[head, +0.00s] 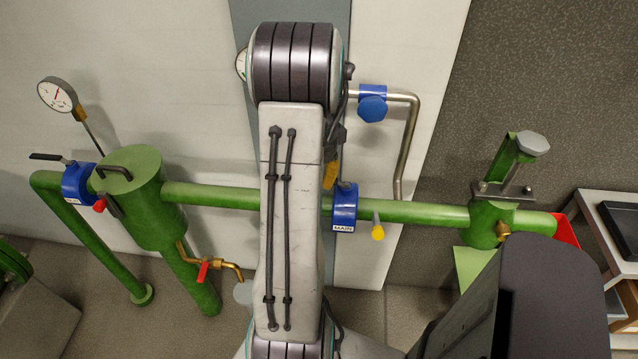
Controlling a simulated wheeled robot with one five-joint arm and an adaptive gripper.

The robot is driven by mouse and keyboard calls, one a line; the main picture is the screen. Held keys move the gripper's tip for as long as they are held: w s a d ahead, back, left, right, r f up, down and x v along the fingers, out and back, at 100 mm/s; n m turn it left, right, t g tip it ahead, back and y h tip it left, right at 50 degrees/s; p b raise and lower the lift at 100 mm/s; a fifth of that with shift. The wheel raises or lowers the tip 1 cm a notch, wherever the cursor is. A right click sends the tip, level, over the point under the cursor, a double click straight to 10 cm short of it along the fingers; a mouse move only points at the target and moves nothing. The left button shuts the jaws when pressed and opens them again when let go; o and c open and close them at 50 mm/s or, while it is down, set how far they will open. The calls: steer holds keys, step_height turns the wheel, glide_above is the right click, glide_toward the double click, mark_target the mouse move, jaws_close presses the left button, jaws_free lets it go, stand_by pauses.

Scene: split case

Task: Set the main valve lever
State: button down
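The main valve is a blue body (345,207) with a white label reading MAIN, on the green horizontal pipe (425,213) near the middle of the head view. A thin dark upright part rises just above it, beside my arm, with an orange-yellow piece (330,175) close by. I cannot tell which of these, if any, is the lever, or its angle. My arm stands in front of the pipe and hides the area left of the valve. My gripper cannot be seen.
A green tank (138,197) with a gauge (57,95) and another blue valve (79,184) stands at left. A red-handled brass tap (203,271) is below. A yellow-tipped stub (377,232) is right of the valve.

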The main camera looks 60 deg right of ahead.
steer(key=shift+w+d+f+m, duration=0.2)
steer(key=shift+d+m, duration=0.1)
steer(key=shift+m, duration=0.5)
steer(key=c, duration=1.4)
jaws_free()
steer(key=shift+c, duration=0.2)
steer(key=o, duration=0.6)
steer(key=shift+d+r, duration=0.15)
steer(key=shift+c, duration=0.2)
steer(key=shift+r, duration=0.1)
step_height(320, 180, up, 12)
